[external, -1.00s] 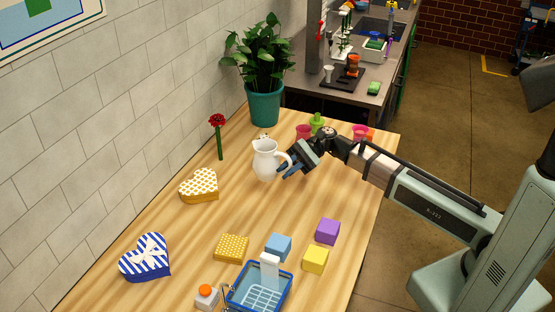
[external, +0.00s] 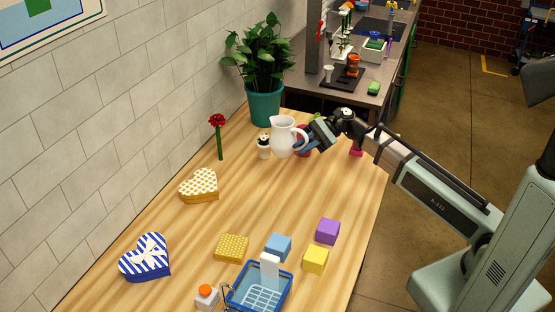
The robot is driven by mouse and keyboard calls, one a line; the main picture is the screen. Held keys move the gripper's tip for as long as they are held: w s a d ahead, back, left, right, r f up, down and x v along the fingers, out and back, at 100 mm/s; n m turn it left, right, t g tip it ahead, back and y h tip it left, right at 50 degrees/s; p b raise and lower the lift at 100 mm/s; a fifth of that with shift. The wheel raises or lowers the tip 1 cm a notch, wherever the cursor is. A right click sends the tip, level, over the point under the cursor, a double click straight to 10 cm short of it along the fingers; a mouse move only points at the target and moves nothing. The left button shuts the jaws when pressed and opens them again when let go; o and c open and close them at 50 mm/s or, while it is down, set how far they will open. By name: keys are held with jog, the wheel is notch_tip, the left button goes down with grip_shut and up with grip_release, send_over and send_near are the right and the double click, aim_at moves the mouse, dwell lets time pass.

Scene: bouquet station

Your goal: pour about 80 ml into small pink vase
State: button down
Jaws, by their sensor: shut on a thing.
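My gripper (external: 307,144) is shut on the handle of a white jug (external: 283,138). The jug looks upright, and I cannot tell how far it is above the table. A small pink thing (external: 356,152) shows to the right, partly hidden under my arm. Another pink-red thing (external: 301,150) shows just right of the jug, mostly hidden by my gripper. I cannot tell which of the two is the small pink vase. The level in the jug cannot be seen.
A small white item with a dark top (external: 264,147) stands left of the jug. A red flower (external: 218,125) and a green plant pot (external: 265,107) stand near the wall. Heart boxes, several blocks and a blue basket (external: 259,287) are nearer. The table's middle is clear.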

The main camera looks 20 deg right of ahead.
jog(key=w+d+m+t+y, duration=0.1)
jog(key=w+d+m+t, duration=0.15)
jog(key=d, duration=1.65)
jog(key=shift+n+t, duration=0.25)
jog(key=shift+t, duration=0.2)
notch_tip(320, 180, down, 14)
jog(key=shift+w+a+r, duration=0.1)
jog(key=shift+r, duration=0.15)
jog(key=w+a+r+m+h, duration=0.1)
jog(key=w+r+m, duration=0.2)
jog(key=r+m, duration=0.2)
jog(key=w+a+r+m+g+h, duration=0.1)
jog(key=w+r+m, duration=0.2)
jog(key=r, duration=0.3)
jog(key=shift+a+r+m, duration=0.3)
jog(key=shift+a+m, duration=0.05)
jog(key=shift+m, duration=0.55)
jog(key=shift+w+a+r+m+g, duration=0.2)
jog(key=shift+w+r+m, duration=0.3)
jog(key=shift+r+m, duration=0.2)
jog(key=shift+w+a+r+m+g, duration=0.2)
jog(key=shift+w+r+m, duration=0.25)
jog(key=shift+r+m, duration=0.25)
dwell(1.4)
